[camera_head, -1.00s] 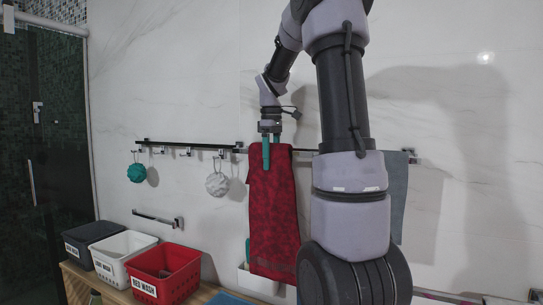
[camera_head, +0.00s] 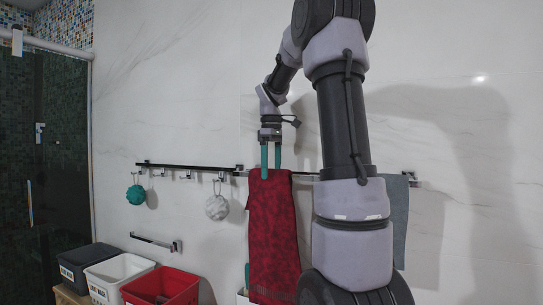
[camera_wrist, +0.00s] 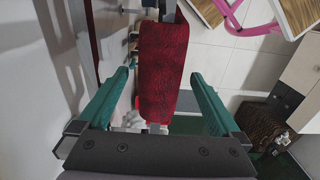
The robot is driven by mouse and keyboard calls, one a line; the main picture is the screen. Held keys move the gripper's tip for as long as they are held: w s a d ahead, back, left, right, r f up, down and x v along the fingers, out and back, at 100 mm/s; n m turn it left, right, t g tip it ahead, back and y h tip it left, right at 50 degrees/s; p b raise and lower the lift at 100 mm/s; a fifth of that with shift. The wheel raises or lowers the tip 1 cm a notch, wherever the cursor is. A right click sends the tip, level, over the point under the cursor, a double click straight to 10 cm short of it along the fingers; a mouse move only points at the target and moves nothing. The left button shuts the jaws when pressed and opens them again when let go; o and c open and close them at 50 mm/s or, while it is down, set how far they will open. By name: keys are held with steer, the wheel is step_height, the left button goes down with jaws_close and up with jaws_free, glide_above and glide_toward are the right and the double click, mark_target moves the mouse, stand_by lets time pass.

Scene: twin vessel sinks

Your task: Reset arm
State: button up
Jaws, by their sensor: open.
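My gripper (camera_head: 271,160) is open at the top of the red towel, with its teal fingers pointing down. The red towel (camera_head: 273,225) hangs over the dark wall bar. In the head view the fingertips overlap only the towel's top edge. In the wrist view my gripper (camera_wrist: 163,78) has its fingers spread wide, with the red towel (camera_wrist: 163,65) between and beyond them. No finger is seen pressing on the cloth. My arm stands bent in front of the wall and hides part of the bar.
A grey towel (camera_head: 399,230) hangs right of my arm. A teal puff (camera_head: 136,194) and a white puff (camera_head: 216,207) hang from the hook rail (camera_head: 182,168). Black, white and red baskets stand at lower left, the red basket (camera_head: 162,289) nearest. The wall above the rail is bare.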

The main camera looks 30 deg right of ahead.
step_height(320, 180, up, 6)
steer(key=shift+r, duration=0.1)
steer(key=s+a+f+m+t+y, duration=0.1)
steer(key=s+a+f+m+t, duration=0.2)
steer(key=s+a+m, duration=0.3)
steer(key=s+a+f+m+t+y, duration=0.1)
steer(key=s+a+f+m+t, duration=0.3)
steer(key=s, duration=0.9)
steer(key=a+f+m, duration=0.1)
steer(key=a, duration=0.2)
steer(key=shift+s+a+f+m, duration=0.2)
steer(key=shift+s+m, duration=0.1)
steer(key=shift+m, duration=0.1)
